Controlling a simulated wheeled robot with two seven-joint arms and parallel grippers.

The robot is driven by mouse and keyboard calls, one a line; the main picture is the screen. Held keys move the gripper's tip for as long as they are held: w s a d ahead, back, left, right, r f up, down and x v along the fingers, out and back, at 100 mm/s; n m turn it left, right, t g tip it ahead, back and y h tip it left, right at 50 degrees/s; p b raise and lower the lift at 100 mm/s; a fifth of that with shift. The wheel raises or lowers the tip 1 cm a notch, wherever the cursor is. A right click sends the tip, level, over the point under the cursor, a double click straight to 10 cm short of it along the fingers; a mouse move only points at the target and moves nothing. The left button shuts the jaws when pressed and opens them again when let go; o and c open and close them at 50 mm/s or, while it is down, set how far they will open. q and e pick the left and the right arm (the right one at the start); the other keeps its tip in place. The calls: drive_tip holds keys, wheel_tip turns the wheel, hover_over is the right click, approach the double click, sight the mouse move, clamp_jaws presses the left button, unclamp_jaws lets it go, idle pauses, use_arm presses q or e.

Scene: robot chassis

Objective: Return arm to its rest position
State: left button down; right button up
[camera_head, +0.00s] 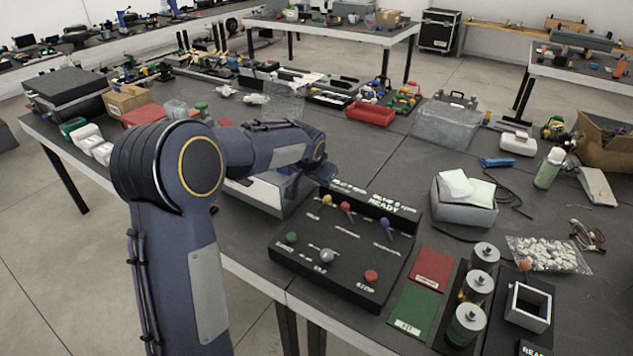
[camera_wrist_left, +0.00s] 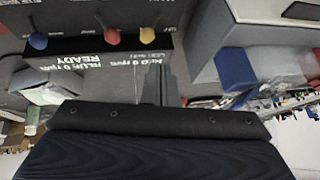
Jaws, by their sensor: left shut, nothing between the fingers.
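My left arm (camera_head: 175,185) rises from the bottom of the head view and bends over the table to the right. Its wrist end (camera_head: 312,165) hangs close to the back of a black control panel (camera_head: 300,262) marked READY. In the left wrist view my left gripper (camera_wrist_left: 157,72) has its thin dark fingers together, with nothing between them. It points at the panel's lettered back strip. Whether it touches the panel cannot be told. My right gripper is not in view.
The panel carries several coloured knobs, including a red knob (camera_head: 371,276). A red card (camera_head: 431,268) and a green card (camera_head: 413,311) lie right of it, with canisters (camera_head: 476,287) beyond. A grey box (camera_head: 262,193) is under my forearm. Open floor lies left.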

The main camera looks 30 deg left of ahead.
use_arm(q)
drive_tip(key=shift+s+d+r, duration=0.25)
drive_tip(key=shift+s+r, duration=0.05)
drive_tip(key=shift+r, duration=0.1)
drive_tip(key=s+d+r+n+h, duration=0.15)
drive_tip(key=s+r, duration=0.25)
drive_tip(key=s, duration=0.6)
drive_tip(key=s+d+f+h, duration=0.1)
drive_tip(key=s+d, duration=0.2)
drive_tip(key=s, duration=0.5)
drive_tip(key=s+d+n+h, duration=0.1)
drive_tip(key=s+d, duration=0.3)
drive_tip(key=s, duration=0.5)
drive_tip(key=s+d+f+h, duration=0.1)
drive_tip(key=s+d+h, duration=0.1)
drive_tip(key=s, duration=0.7)
drive_tip(key=shift+d+f+g, duration=0.35)
drive_tip(key=shift+d+g, duration=0.05)
drive_tip(key=shift+d, duration=0.45)
drive_tip(key=shift+s, duration=0.1)
